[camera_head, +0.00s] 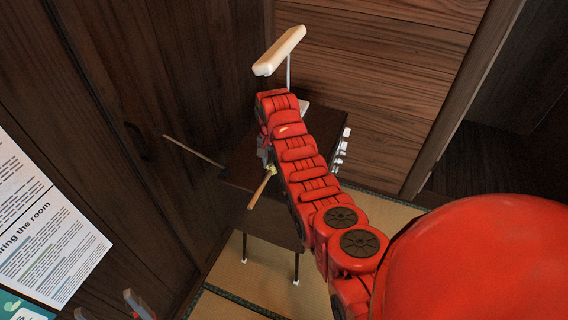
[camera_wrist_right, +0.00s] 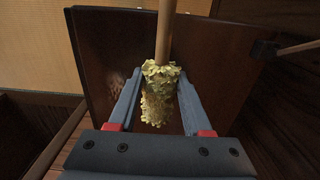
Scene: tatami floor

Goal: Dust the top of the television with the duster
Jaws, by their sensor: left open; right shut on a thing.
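The duster has a wooden handle (camera_head: 260,191) and a yellow-green fluffy head. Its head (camera_wrist_right: 161,95) is between the fingers of my right gripper (camera_wrist_right: 158,76), and the handle points away from the gripper. My right gripper is shut on the duster; in the head view my red arm partly hides it. A dark brown cabinet on thin legs (camera_head: 272,219), which looks like the television, stands below and around the duster. I cannot tell whether the duster touches it. My left gripper (camera_head: 108,305) is open and empty at the bottom left, partly cut off.
A second thin wooden stick (camera_head: 193,151) lies or leans left of the cabinet. A cream bar on a white pole (camera_head: 280,51) stands behind. Dark wooden walls close in at left and back. Tatami floor (camera_head: 240,275) shows below the cabinet. A printed poster (camera_head: 45,245) hangs at left.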

